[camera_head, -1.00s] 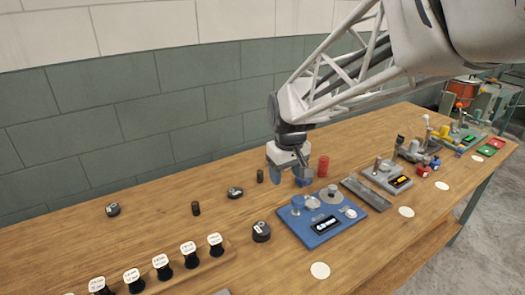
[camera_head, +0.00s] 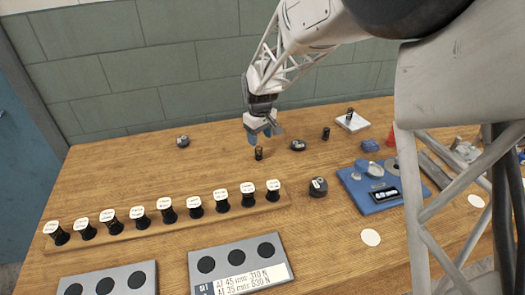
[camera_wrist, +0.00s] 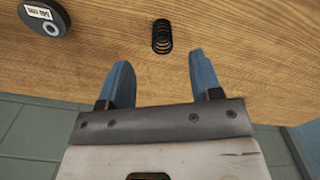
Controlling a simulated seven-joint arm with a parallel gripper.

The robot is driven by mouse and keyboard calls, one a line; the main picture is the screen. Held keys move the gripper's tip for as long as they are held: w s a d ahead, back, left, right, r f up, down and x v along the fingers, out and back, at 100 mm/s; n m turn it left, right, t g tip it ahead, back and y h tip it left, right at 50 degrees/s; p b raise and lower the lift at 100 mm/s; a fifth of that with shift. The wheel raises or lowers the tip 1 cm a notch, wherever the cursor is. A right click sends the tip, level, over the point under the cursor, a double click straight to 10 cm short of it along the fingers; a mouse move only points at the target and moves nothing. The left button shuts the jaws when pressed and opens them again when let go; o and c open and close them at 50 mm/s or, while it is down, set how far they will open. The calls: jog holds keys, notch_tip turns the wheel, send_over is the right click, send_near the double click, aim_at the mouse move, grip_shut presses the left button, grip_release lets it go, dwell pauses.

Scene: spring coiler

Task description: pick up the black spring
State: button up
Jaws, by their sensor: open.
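A black spring (camera_head: 259,153) stands upright on the wooden table below my gripper (camera_head: 265,135). In the wrist view the spring (camera_wrist: 162,37) lies just beyond the gap between my blue fingertips (camera_wrist: 161,68), roughly centred. My gripper is open and empty, with no finger seen touching the spring. A second black spring (camera_head: 326,133) stands further right. A dark coil-like piece (camera_head: 350,113) sits on a white pad (camera_head: 343,125) at the back right.
Dark labelled discs (camera_head: 298,145) lie around, one close to the spring in the wrist view (camera_wrist: 44,18). A wooden rail (camera_head: 180,217) with several white-topped black spools runs in front. A blue device (camera_head: 378,188) stands right. The wall is behind.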

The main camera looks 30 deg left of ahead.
aim_at(259, 148)
jog(key=shift+a+f, duration=0.2)
jog(key=shift+a, duration=0.25)
jog(key=shift+f, duration=0.1)
jog(key=shift+f, duration=1.2)
jog(key=shift+f, duration=0.15)
jog(key=shift+d+f, duration=0.1)
jog(key=shift+f, duration=2.35)
jog(key=shift+c, duration=0.4)
